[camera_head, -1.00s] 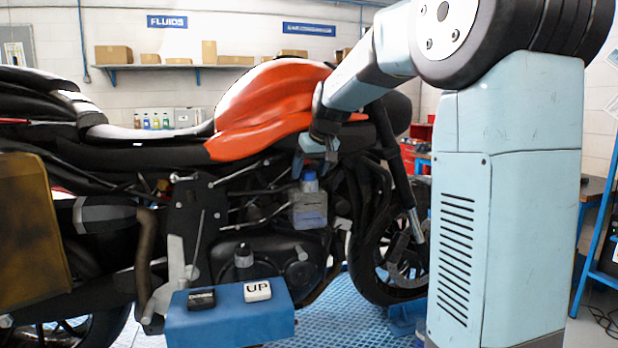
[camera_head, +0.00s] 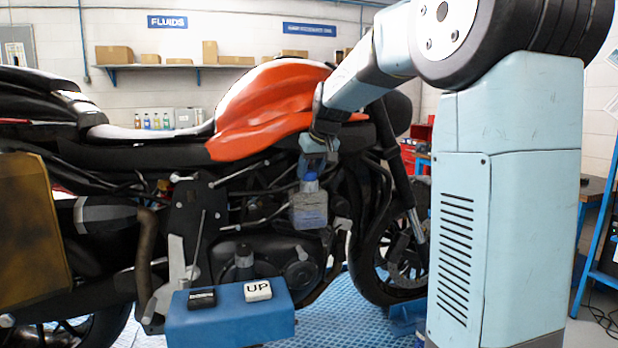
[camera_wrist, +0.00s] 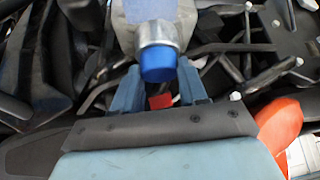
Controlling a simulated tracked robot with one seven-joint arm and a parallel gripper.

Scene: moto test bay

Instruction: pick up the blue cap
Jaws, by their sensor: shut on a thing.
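The blue cap (camera_head: 310,184) sits on top of a translucent reservoir bottle (camera_head: 308,211) in front of the motorcycle's engine. My gripper (camera_head: 313,172) reaches down from above and is shut on the cap. The fingers cover part of the cap's upper end in the head view. The cap and bottle are still together, and the bottle looks upright.
The motorcycle's orange tank (camera_head: 268,105) is just above and left of my gripper. Dark hoses and frame parts surround the bottle. The front wheel (camera_head: 385,262) is at lower right.

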